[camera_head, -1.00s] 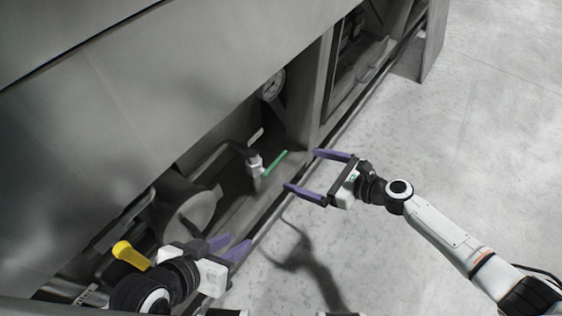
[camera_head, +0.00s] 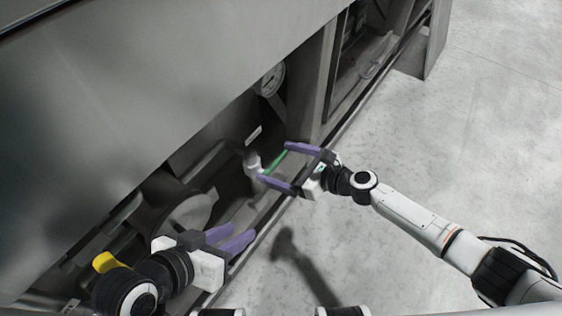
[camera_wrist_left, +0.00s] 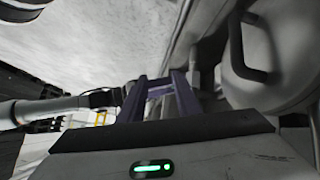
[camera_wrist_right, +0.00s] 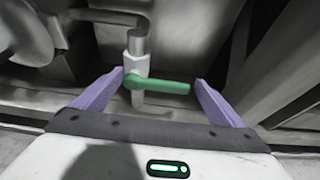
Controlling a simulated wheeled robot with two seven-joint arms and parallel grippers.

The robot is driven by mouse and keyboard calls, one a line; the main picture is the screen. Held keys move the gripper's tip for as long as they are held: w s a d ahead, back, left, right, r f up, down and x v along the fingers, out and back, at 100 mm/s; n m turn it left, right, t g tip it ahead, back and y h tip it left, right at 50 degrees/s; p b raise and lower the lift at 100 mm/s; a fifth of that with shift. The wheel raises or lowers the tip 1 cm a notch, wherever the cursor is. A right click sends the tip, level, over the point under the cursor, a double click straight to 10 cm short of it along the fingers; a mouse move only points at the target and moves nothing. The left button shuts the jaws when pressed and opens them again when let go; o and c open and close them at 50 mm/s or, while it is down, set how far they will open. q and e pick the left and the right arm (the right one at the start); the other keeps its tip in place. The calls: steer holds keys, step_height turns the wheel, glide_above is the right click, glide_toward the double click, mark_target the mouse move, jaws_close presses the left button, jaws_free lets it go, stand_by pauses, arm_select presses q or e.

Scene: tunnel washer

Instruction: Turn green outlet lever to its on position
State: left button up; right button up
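The green outlet lever (camera_head: 276,161) sticks out sideways from a small pale valve (camera_head: 253,164) on a pipe inside the low opening of the machine. In the right wrist view the green lever (camera_wrist_right: 158,84) lies across between the two fingers, with its valve (camera_wrist_right: 137,66) near the left fingertip. My right gripper (camera_head: 274,162) is open, its purple fingers on either side of the lever; I cannot tell whether they touch it. My left gripper (camera_head: 240,238) is at the lower left, its purple fingers slightly apart, with nothing seen between them.
A yellow handle (camera_head: 105,262) is beside my left arm. A round gauge (camera_head: 269,79) sits above the valve. A vertical metal post (camera_head: 318,80) stands right of the opening. A rounded grey tank (camera_head: 190,208) is left of the valve. The floor (camera_head: 480,150) at the right is clear.

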steer(key=c, duration=1.2)
steer(key=shift+r, duration=0.1)
